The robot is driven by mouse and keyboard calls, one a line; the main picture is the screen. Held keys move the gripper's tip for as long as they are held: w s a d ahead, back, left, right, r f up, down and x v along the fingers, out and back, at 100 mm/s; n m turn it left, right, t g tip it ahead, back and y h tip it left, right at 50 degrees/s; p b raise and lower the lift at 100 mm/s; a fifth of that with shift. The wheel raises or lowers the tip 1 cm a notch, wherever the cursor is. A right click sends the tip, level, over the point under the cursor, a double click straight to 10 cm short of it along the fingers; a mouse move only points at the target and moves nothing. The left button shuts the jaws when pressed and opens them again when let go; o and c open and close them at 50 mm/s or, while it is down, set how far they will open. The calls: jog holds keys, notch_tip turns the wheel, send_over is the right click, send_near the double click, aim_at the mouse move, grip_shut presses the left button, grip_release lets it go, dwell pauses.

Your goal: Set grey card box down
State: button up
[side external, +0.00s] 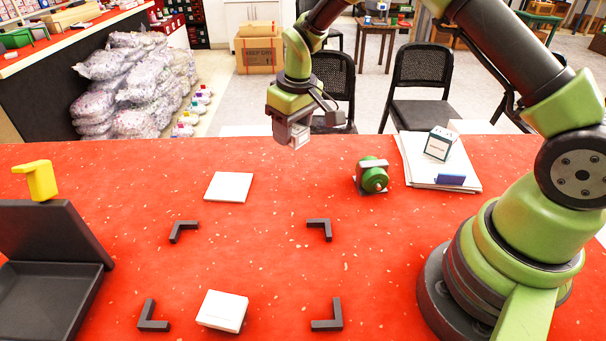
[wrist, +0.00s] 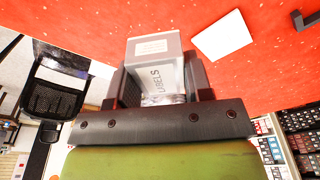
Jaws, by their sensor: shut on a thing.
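The grey card box (wrist: 155,48) is between the fingers of my gripper (wrist: 158,82) in the wrist view, with "LABELS" printed on one face. In the side external view my gripper (side external: 292,122) is shut on the box (side external: 300,137) and holds it in the air, near the far edge of the red table (side external: 275,240) in the picture. The gripper partly hides the box there. The box does not appear to touch the table.
A flat white square (side external: 229,187) lies behind several dark corner brackets (side external: 327,326). A white box (side external: 222,311) sits between the front brackets. A green part (side external: 372,176) and a paper stack (side external: 415,173) bearing a small box (side external: 439,144) are right. A black tray (side external: 45,300) stands left.

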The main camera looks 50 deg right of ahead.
jog(key=d, duration=0.3)
send_over(303, 173)
jog(key=shift+m, duration=0.4)
jog(key=f, duration=0.5)
jog(key=shift+s+a, duration=0.1)
jog(key=shift+s, duration=0.2)
jog(key=shift+f, duration=2.5)
jog(key=o, duration=0.9)
jog(key=shift+f, duration=0.1)
jog(key=shift+o, duration=0.2)
